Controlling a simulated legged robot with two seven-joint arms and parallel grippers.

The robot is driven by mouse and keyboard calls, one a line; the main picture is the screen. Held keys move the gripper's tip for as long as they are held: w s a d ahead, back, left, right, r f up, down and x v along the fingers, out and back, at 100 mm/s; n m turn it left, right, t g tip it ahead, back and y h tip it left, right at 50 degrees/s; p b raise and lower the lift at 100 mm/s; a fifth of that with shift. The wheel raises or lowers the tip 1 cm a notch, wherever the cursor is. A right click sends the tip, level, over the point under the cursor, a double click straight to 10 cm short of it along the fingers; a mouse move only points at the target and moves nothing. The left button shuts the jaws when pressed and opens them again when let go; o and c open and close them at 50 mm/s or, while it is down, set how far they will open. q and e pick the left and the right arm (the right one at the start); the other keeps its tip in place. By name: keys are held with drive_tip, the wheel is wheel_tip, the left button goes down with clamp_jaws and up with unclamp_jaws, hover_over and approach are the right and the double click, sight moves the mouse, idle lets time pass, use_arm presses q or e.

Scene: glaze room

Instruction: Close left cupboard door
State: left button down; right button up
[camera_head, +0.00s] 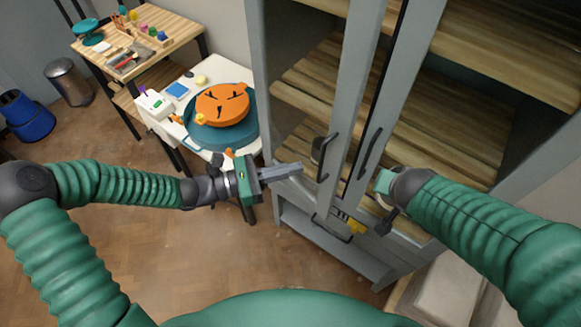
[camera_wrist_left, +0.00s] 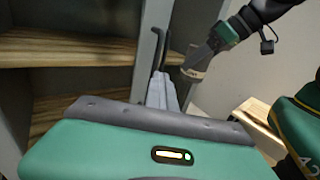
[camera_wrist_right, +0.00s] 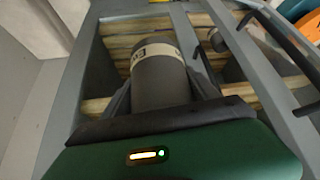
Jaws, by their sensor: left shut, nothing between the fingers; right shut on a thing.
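The grey cupboard (camera_head: 265,75) has a left door (camera_head: 352,75) and a right door (camera_head: 402,75). A dark gap runs between their stiles; how far the left door stands ajar is hard to tell. The left door's handle (camera_head: 327,157) is dark and upright. My left gripper (camera_head: 298,168) is shut and empty, just left of that handle; its closed fingers (camera_wrist_left: 161,82) also show in the left wrist view. My right gripper (camera_head: 383,183) is by the right door's handle (camera_head: 370,153). It is shut on a dark grey cylinder with a cream label (camera_wrist_right: 158,75).
A white table (camera_head: 170,125) with a teal disc and orange round piece (camera_head: 222,105) stands left of the cupboard. A drawer handle (camera_head: 332,230) sticks out below the doors. A wooden bench (camera_head: 130,60) and bins stand further back left. The floor before the cupboard is clear.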

use_arm(q)
drive_tip(key=shift+d, duration=0.2)
use_arm(e)
drive_tip(key=shift+d, duration=0.2)
use_arm(q)
drive_tip(key=c, duration=1.5)
unclamp_jaws()
drive_tip(key=shift+a, duration=0.1)
use_arm(e)
drive_tip(key=shift+a, duration=0.1)
use_arm(q)
drive_tip(key=shift+a, duration=0.1)
